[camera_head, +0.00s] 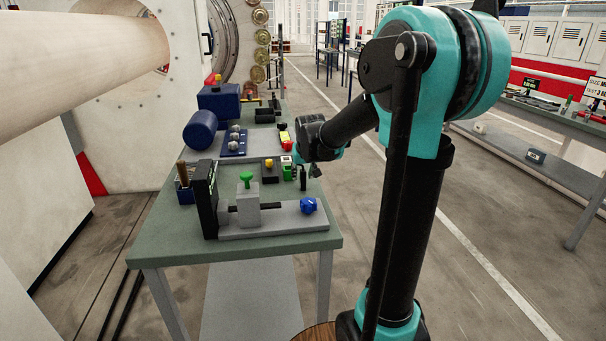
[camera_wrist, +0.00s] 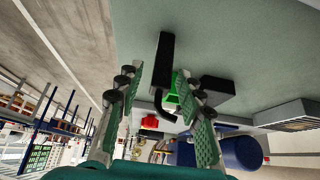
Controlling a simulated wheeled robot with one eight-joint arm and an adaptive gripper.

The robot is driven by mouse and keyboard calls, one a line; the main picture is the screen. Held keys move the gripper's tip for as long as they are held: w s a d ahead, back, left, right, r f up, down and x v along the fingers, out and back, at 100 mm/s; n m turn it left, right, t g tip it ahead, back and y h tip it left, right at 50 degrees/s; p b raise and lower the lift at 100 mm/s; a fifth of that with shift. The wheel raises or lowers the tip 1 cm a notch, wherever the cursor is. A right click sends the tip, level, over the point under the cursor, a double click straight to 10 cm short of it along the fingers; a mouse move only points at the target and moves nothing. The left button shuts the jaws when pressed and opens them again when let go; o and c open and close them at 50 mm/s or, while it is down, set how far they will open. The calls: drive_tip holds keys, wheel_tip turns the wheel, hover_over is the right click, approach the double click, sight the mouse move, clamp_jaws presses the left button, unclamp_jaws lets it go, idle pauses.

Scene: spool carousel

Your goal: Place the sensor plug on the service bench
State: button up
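The service bench (camera_head: 275,243) has a green top with several items on it. A narrow black piece (camera_head: 303,179) stands near its right edge, and in the wrist view it shows as a long dark bar (camera_wrist: 164,62). It may be the sensor plug, but I cannot tell for sure. A small green block (camera_head: 287,173) is just left of it; green also shows behind the bar in the wrist view (camera_wrist: 171,98). My gripper (camera_wrist: 159,74) is open, its fingers apart, with the bar showing between the tips. I cannot tell whether either finger touches it.
A grey fixture with a green knob (camera_head: 246,178) and a blue knob (camera_head: 308,205) fills the near bench. A blue motor (camera_head: 201,130) stands behind. A yellow-topped button box (camera_head: 269,171) sits close left. The front right bench corner is bare.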

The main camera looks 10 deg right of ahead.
drive_tip(key=shift+r, duration=0.1)
drive_tip(key=v, duration=1.2)
idle(2.0)
